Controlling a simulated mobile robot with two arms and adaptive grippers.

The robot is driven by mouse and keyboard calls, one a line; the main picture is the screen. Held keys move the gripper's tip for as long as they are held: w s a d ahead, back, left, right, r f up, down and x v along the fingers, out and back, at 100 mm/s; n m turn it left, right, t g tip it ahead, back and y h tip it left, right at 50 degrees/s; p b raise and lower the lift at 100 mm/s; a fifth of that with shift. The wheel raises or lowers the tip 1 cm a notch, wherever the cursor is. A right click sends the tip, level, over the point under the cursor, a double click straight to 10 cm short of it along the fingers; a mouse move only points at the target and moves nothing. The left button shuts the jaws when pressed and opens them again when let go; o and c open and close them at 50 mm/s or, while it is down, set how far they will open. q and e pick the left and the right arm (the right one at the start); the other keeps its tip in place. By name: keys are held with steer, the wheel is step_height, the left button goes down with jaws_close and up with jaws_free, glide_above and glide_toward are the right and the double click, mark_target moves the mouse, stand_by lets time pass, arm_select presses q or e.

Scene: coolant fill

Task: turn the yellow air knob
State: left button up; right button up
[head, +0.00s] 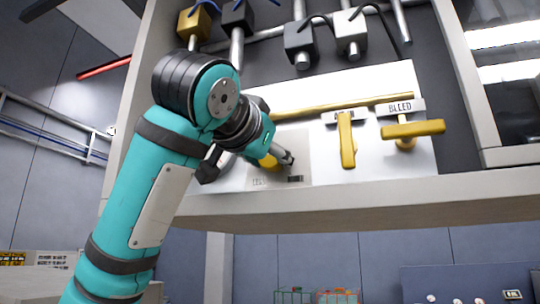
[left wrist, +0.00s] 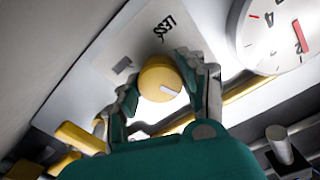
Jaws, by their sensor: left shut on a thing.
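The yellow air knob (left wrist: 158,77) is round, with a white pointer mark on its face. It sits on a light plate (left wrist: 95,62) lettered "LESS", which appears upside down in the left wrist view. My left gripper (left wrist: 163,78) has one finger on each side of the knob and is shut on it. In the head view my left gripper (head: 285,158) reaches the panel from the left. There only a yellow part of the knob (head: 268,161) shows beside the fingers. My right gripper is in neither view.
Right of the knob are a vertical yellow lever (head: 346,140) and a yellow handle (head: 413,130) under a "BLEED" label. A yellow pipe (head: 335,106) runs above. A dial gauge (left wrist: 282,35) is close by in the wrist view. A ledge (head: 370,196) borders the panel below.

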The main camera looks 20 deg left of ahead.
arm_select(q)
steer(key=o, duration=1.2)
steer(key=shift+w, duration=0.1)
steer(key=shift+s, duration=0.35)
steer(key=s, duration=1.1)
steer(key=shift+s+a, duration=0.2)
